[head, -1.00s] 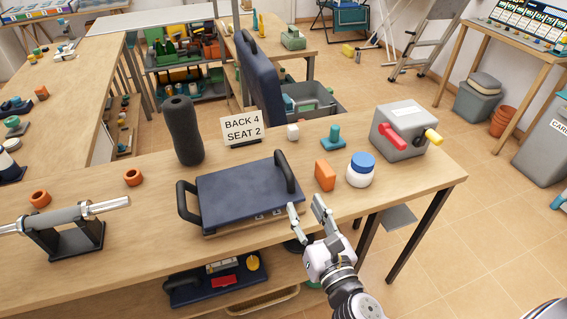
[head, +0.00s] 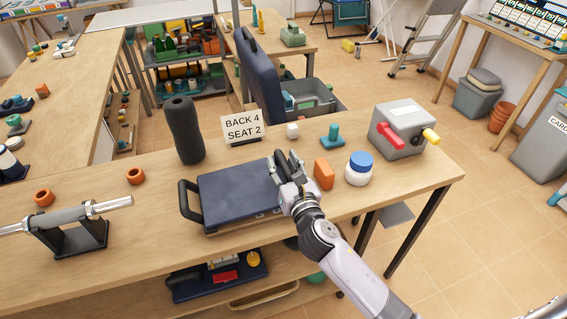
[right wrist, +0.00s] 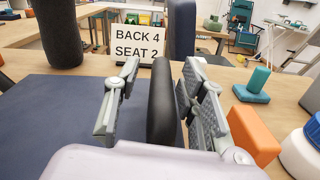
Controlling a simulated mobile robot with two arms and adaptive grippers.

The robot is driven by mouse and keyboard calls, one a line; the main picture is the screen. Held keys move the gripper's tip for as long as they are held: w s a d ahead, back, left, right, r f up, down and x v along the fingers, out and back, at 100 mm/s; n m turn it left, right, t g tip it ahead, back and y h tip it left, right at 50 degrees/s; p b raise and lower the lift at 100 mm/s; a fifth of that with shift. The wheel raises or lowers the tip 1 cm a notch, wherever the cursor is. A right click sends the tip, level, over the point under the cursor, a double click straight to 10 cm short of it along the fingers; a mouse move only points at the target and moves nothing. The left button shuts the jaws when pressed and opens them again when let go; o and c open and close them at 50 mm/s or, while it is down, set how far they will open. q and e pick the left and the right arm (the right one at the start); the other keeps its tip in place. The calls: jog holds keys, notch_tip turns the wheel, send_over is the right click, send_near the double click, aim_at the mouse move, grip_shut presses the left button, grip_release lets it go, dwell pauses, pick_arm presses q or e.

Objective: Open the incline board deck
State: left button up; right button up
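The incline board deck (head: 235,193) is a flat dark blue panel lying on the wooden table, with a black handle at each side. Its left handle (head: 189,202) is clear. My right gripper (head: 287,168) is over the right edge and covers much of the right handle in the head view. In the right wrist view the open fingers stand on either side of the black right handle (right wrist: 161,100). A clear gap shows between the left finger and the handle; the right finger is closer, and contact cannot be told. My left gripper is not in view.
An orange block (head: 323,174) and a white jar with a blue lid (head: 359,170) stand just right of my gripper. A sign (head: 242,128), a black roller (head: 184,131) and a teal piece (head: 332,136) stand behind. A grey box (head: 404,130) is at the right.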

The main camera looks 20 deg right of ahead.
grip_shut()
dwell(0.5)
dwell(0.3)
